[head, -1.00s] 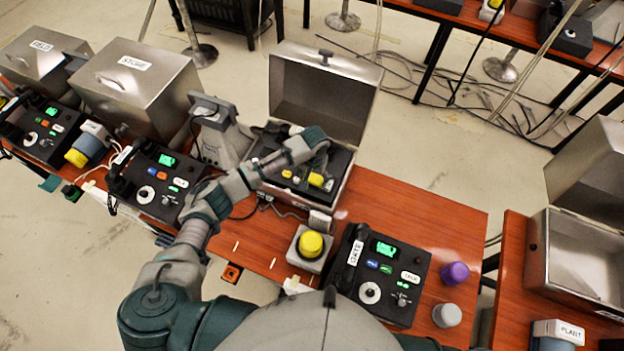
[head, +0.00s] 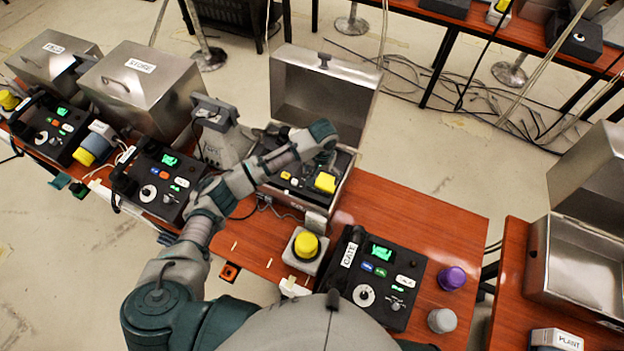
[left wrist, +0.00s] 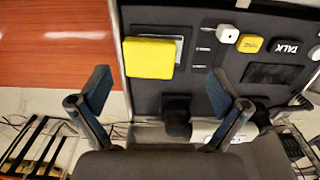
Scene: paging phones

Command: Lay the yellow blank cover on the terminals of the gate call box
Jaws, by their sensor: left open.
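The yellow blank cover (head: 326,182) is a flat square block on the black panel (head: 302,190) inside the open metal call box (head: 318,100). In the left wrist view the yellow cover (left wrist: 149,57) lies on the panel, and a pale plate shows past its right edge. What lies beneath the cover is hidden. My left gripper (head: 324,138) is above the box, behind the cover in the head view. Its two fingers (left wrist: 160,88) are spread apart and empty, with the cover just beyond them, not between them. My right gripper does not show.
A black telephone marked GATE (head: 382,278) stands at the table's front. A yellow-domed unit (head: 306,246), a purple knob (head: 452,279) and a grey knob (head: 442,320) are near it. A grey stand (head: 212,130) is left of the open box. The red-brown table (head: 440,215) is clear right of it.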

